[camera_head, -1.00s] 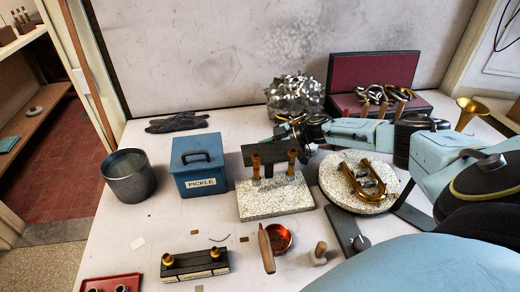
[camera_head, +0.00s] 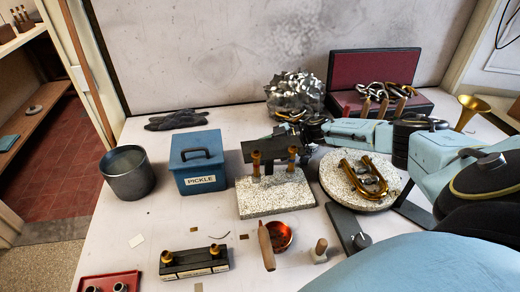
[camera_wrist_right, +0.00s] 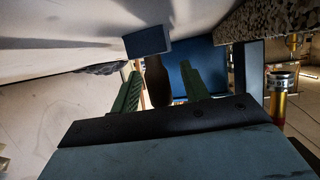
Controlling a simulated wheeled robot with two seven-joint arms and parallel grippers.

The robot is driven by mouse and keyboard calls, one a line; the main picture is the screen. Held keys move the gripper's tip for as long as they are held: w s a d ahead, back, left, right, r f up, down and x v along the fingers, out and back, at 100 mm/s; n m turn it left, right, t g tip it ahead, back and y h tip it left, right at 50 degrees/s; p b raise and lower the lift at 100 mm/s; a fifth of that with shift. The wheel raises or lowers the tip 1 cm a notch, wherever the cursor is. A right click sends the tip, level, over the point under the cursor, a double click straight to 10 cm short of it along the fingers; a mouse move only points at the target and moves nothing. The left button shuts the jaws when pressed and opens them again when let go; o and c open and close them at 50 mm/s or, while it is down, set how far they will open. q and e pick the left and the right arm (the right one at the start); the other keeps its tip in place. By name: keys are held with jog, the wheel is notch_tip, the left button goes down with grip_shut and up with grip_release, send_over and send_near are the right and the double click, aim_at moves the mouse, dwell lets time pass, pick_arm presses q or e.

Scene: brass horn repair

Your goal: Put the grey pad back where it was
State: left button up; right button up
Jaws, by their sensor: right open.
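In the right wrist view, a small blue-grey block (camera_wrist_right: 147,40), apparently the grey pad, lies against the table, which fills the top of that picture. A dark brown upright piece (camera_wrist_right: 156,82) extends from it, apparently a handle. My right gripper (camera_wrist_right: 163,88) is open, with one green finger on each side of the brown piece; I cannot tell whether they touch it. In the head view, my right gripper (camera_head: 283,131) is behind the dark plate (camera_head: 262,151) of a stand, and the pad is hidden there. My left gripper is not in view.
The blue pickle box (camera_head: 198,163) stands left of the stand, and its side shows past my fingers. A speckled slab (camera_head: 275,200) lies in front. A round turntable (camera_head: 335,180) with brass tubing, foil (camera_head: 295,92) and a red-lined case (camera_head: 375,70) are close to my right arm.

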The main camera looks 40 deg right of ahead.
notch_tip(320, 180, up, 10)
jog(key=p, duration=0.2)
dwell(0.3)
jog(key=shift+r+p, duration=0.15)
jog(key=shift+p, duration=0.2)
